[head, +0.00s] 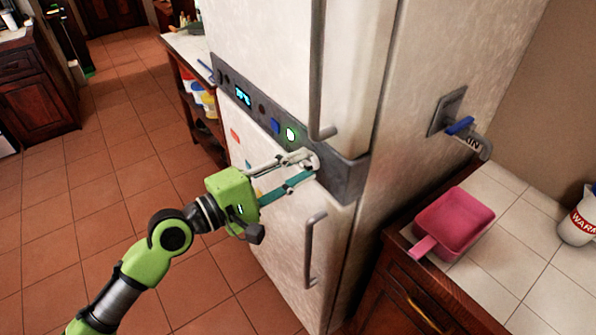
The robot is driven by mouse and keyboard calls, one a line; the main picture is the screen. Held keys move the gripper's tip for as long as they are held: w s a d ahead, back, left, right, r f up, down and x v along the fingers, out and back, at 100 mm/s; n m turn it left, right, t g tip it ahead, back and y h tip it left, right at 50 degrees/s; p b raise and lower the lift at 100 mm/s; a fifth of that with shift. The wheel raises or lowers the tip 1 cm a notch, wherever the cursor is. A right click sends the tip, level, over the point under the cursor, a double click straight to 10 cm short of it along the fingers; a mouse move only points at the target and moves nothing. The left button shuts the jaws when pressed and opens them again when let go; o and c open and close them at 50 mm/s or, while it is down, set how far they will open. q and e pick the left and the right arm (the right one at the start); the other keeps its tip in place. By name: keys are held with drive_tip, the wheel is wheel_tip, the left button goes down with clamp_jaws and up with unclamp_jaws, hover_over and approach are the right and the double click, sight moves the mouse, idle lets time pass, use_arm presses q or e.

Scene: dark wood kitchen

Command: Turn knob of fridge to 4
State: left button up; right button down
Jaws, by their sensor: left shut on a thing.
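The fridge (270,47) is tall and off-white, with a dark grey control panel (341,178) across its middle. A blue lit display (243,96) and a green-lit button (291,134) sit on the panel. A pale round knob (312,160) is on the panel to the right of the green light. My left gripper (306,168) reaches in from the lower left and its fingertips are shut on the knob. The fingers partly hide the knob, and I cannot read its setting. My right gripper is not in view.
A vertical handle (313,250) sticks out of the lower door below the gripper. The upper door handle (325,75) ends just above the panel. A tiled counter (515,262) at right holds a pink pan (453,219). Open tiled floor (75,235) lies at left.

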use_arm(q)
drive_tip(key=m, duration=0.2)
drive_tip(key=m+b, duration=0.1)
drive_tip(key=shift+f+m+b, duration=0.2)
drive_tip(key=shift+m+b, duration=0.1)
drive_tip(key=shift+m, duration=0.1)
drive_tip(key=m+b, duration=0.4)
drive_tip(key=m, duration=1.6)
drive_tip(key=shift+w+a+f+m+b, duration=0.1)
drive_tip(key=shift+m+b, duration=0.25)
drive_tip(key=shift+m, duration=0.05)
drive_tip(key=o, duration=1.1)
drive_tip(key=shift+c, duration=0.2)
